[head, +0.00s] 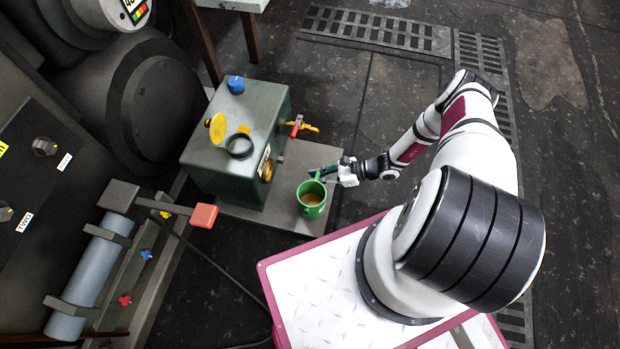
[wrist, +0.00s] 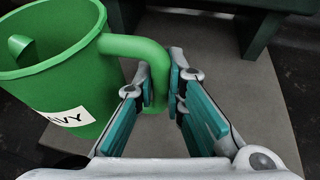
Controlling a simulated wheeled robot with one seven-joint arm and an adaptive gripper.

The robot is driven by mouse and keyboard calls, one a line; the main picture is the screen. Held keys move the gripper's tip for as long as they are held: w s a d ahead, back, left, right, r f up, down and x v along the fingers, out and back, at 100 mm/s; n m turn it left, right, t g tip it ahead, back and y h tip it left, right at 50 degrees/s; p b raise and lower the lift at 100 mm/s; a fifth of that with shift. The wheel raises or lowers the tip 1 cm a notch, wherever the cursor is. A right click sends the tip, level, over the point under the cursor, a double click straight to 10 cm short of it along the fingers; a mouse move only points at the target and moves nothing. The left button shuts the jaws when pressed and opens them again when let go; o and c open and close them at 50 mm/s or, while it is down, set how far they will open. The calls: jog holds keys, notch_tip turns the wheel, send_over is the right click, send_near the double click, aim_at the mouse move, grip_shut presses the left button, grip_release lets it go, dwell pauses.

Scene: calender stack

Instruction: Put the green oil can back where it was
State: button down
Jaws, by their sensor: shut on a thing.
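The green oil can (head: 312,207) is upright and open-topped, with brownish liquid inside, in the middle of the head view. In the wrist view the can (wrist: 50,85) fills the left side, with a white label partly reading "VY" and a curved handle at its right. My gripper (head: 331,172) is at the can's upper right. In the wrist view its teal-padded fingers (wrist: 168,88) are shut on the handle. The can's base is hidden, so I cannot tell whether it touches the grey plate (head: 270,222) beneath.
A grey-green tank (head: 215,150) stands just left of the can, with an open black-rimmed filler, a yellow cap (head: 217,128), a blue cap (head: 236,85) and a red-handled tap (head: 297,126). A lever with a red end (head: 204,215) juts out at left. Dark floor is clear behind.

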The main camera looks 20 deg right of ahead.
jog(key=shift+w+a+f+b, duration=0.3)
jog(key=shift+w+f+b, duration=0.25)
jog(key=shift+f, duration=0.1)
jog(key=shift+w+a+f+b, duration=0.25)
jog(key=shift+w+f+b, duration=0.25)
jog(key=shift+f, duration=0.1)
jog(key=shift+w+a+f+b, duration=0.3)
jog(key=shift+w+f+b, duration=0.25)
jog(key=shift+f, duration=0.1)
jog(key=shift+f, duration=0.1)
jog(key=c, duration=1.7)
grip_release()
jog(key=shift+s, duration=0.1)
jog(key=shift+o, duration=0.2)
